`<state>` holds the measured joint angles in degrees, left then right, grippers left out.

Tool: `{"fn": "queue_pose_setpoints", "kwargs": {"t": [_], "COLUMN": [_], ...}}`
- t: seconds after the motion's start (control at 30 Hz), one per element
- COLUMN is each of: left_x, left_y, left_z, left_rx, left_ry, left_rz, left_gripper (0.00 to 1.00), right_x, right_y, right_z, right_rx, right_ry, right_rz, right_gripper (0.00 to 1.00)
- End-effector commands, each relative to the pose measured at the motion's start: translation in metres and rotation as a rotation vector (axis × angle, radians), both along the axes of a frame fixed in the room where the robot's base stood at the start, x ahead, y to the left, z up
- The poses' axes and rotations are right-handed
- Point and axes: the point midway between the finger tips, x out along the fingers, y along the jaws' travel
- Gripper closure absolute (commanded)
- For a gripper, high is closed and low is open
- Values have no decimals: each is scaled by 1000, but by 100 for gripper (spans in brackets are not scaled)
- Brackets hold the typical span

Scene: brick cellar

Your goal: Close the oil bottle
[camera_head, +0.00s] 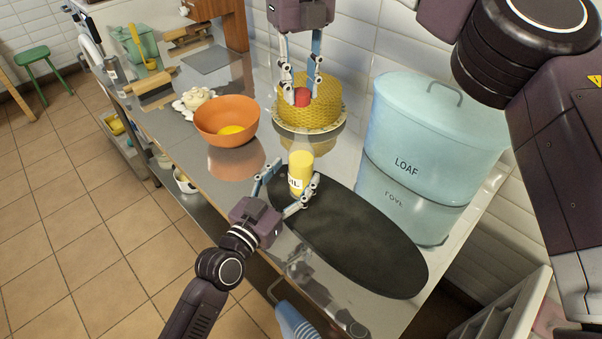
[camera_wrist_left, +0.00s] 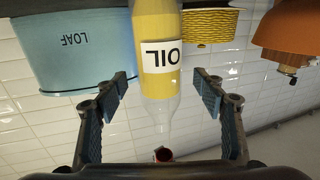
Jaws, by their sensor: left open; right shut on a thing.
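The oil bottle (camera_head: 300,172) stands upright, yellow below a clear neck, with a white OIL label. It also shows upside down in the left wrist view (camera_wrist_left: 157,55). My left gripper (camera_head: 294,186) is open, with a finger on either side of the bottle; gaps show beside it in the wrist view. My right gripper (camera_head: 302,92) is above the bottle, pointing down, shut on a red cap (camera_head: 302,98). The red cap (camera_wrist_left: 163,154) lines up with the neck in the wrist view. I cannot tell whether it touches the bottle mouth.
A dark oval board (camera_head: 350,235) lies on the counter by the bottle. A yellow woven-looking round item (camera_head: 325,108) on a plate stands behind. An orange bowl (camera_head: 227,119) is left and a blue LOAF bin (camera_head: 425,130) right. Counter surface is clear between bowl and bottle.

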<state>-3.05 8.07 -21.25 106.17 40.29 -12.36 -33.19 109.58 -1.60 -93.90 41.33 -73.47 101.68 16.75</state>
Motion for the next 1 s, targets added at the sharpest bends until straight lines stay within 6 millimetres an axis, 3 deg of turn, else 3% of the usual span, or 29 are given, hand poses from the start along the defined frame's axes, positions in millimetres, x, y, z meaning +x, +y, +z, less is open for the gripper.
{"fn": "queue_pose_setpoints", "kwargs": {"t": [0.23, 0.63, 1.0], "left_x": [26, 31, 31], "left_y": [-15, -18, -18], "left_z": [0, 0, 0], "left_rx": [-1, 0, 0], "left_ry": [0, 0, 0], "left_rz": [0, -1, -1], "left_gripper": [36, 36, 76], "right_x": [0, 0, 0], "right_y": [0, 0, 0], "right_z": [0, 0, 0], "right_rx": [0, 0, 0], "right_ry": [0, 0, 0], "right_rz": [0, 0, 0], "right_gripper": [83, 83, 83]}}
